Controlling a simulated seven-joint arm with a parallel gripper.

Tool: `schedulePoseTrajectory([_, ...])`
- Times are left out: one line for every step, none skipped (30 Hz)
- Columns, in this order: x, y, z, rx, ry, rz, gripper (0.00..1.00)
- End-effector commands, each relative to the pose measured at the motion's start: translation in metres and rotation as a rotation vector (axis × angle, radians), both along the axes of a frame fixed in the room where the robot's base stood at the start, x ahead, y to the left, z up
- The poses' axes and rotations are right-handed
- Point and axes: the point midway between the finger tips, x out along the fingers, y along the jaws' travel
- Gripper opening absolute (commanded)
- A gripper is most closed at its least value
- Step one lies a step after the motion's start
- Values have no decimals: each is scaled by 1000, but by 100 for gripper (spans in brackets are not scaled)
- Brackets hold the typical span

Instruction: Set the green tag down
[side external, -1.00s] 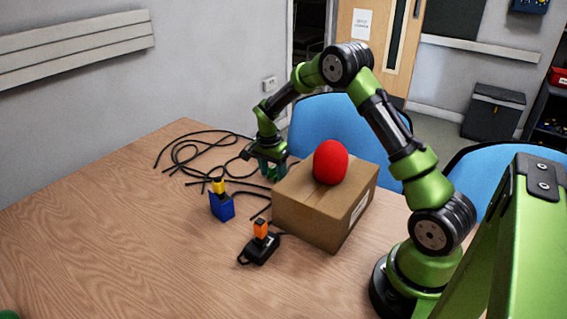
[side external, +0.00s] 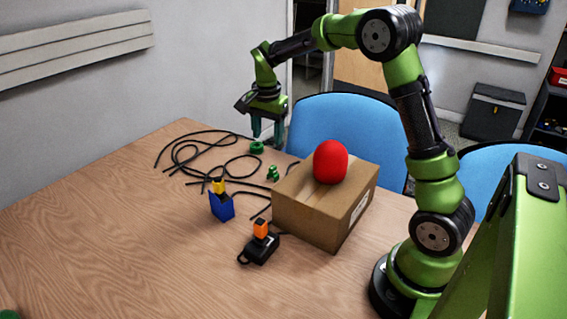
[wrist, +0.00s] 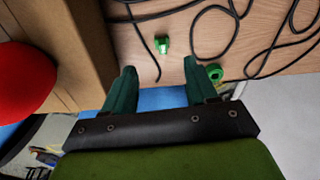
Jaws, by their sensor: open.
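A small green piece, which looks like the green tag (side external: 272,173), lies on the table just left of the cardboard box; it also shows in the wrist view (wrist: 162,44). A green ring-shaped piece (side external: 257,147) lies farther back near the table's edge, and in the wrist view (wrist: 215,73) it is beyond my right finger. My gripper (side external: 267,136) is open and empty, raised above the table's back edge. In the wrist view its two teal fingers (wrist: 159,69) are spread apart, and the green tag lies clear of them.
The cardboard box (side external: 305,220) carries a red rounded object (side external: 331,162). Black cables (side external: 195,155) loop across the back left. A blue block with a yellow top (side external: 221,206) and a black piece with an orange top (side external: 259,248) stand in front. The table's left front (side external: 110,250) is clear.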

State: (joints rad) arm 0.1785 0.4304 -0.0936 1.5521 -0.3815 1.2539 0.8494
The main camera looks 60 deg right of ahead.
Motion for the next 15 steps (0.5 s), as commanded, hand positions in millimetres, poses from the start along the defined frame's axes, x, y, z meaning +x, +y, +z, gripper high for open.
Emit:
schedulePoseTrajectory([-11,15,20,8,-41,68,57])
schedulePoseTrajectory([-19,23,30,13,-63,115,57])
schedulePoseTrajectory([-30,36,42,18,-96,183,57])
schedulePoseTrajectory([-39,46,51,20,-120,237,57])
schedulePoseTrajectory([-48,55,59,22,-145,288,57])
schedulePoseTrajectory([-62,67,69,20,-179,356,57])
schedulePoseTrajectory([-72,75,75,18,-204,409,57])
schedulePoseTrajectory([-82,84,81,16,-230,459,57])
schedulePoseTrajectory([-97,94,87,8,-265,525,57])
schedulePoseTrajectory([-108,102,91,1,-290,576,57])
schedulePoseTrajectory([-119,110,94,-7,-316,628,57])
schedulePoseTrajectory([-133,119,97,-19,-349,691,57])
schedulePoseTrajectory([-144,125,98,-29,-374,738,57])
schedulePoseTrajectory([-153,131,98,-40,-397,781,57])
schedulePoseTrajectory([-166,138,98,-55,-425,835,57])
